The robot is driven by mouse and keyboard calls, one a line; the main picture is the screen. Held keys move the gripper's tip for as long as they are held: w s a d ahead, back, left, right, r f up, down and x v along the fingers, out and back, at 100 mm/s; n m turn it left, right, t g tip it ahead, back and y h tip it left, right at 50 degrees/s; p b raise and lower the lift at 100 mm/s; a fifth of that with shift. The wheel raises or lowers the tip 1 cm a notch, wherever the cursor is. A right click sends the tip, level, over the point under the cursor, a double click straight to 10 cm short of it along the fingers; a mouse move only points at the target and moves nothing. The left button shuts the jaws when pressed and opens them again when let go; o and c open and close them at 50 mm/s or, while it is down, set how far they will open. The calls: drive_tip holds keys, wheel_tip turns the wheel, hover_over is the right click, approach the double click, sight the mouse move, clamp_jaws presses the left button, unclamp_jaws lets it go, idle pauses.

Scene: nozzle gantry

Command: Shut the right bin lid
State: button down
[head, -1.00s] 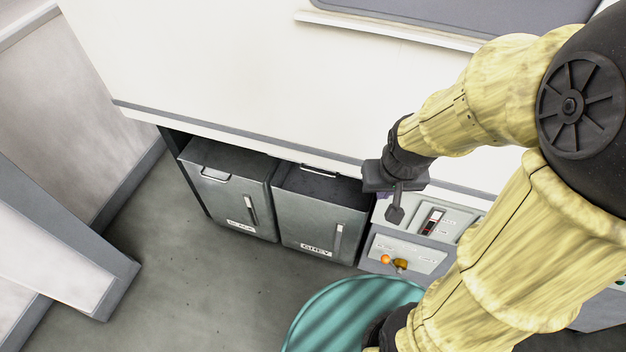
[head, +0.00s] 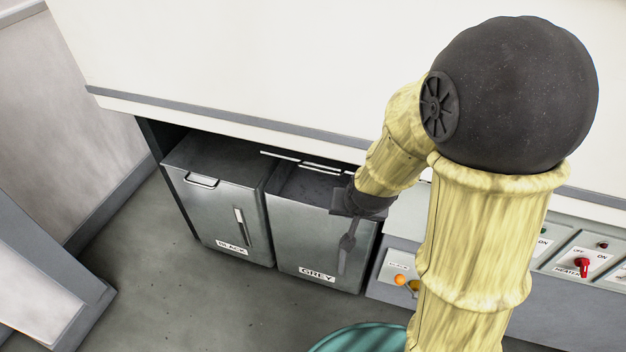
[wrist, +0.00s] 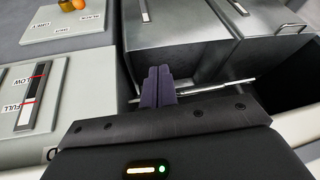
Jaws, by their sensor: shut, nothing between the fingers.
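The right bin (head: 300,235), labelled GREY, is a metal box under the white counter. Its top looks open and dark. Its lid appears raised at the back, seen almost edge-on as a thin pale strip (head: 318,166) below the counter edge. In the wrist view a thin pale bar, likely the lid's edge or handle (wrist: 215,88), runs behind my fingers. The purple-grey fingers (wrist: 158,72) lie together in the wrist view. Contact with the lid cannot be told.
The left bin (head: 215,200), labelled BLACK, stands beside it with its lid shut. A control panel (head: 395,265) with an orange knob is to the right. The counter (head: 250,60) overhangs the bins. A teal round thing (head: 360,338) is in front; grey floor is clear at left.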

drive_tip(key=w+a+f+m+t+h, duration=0.2)
drive_tip(key=w+a+f+t+h, duration=0.15)
drive_tip(key=w+a+t, duration=0.35)
drive_tip(key=w+a+r+t+h, duration=0.1)
drive_tip(key=a+r+t+h, duration=0.2)
drive_tip(key=a+r+t, duration=0.1)
drive_tip(key=shift+w+t, duration=0.3)
drive_tip(key=shift+t, duration=0.2)
drive_tip(key=shift+a, duration=0.1)
hover_over(313, 168)
drive_tip(key=s, duration=0.1)
drive_tip(key=f, duration=0.2)
drive_tip(key=f+b, duration=0.1)
drive_tip(key=shift+s+f, duration=0.3)
drive_tip(key=shift+s+f, duration=0.1)
drive_tip(key=shift+f, duration=0.05)
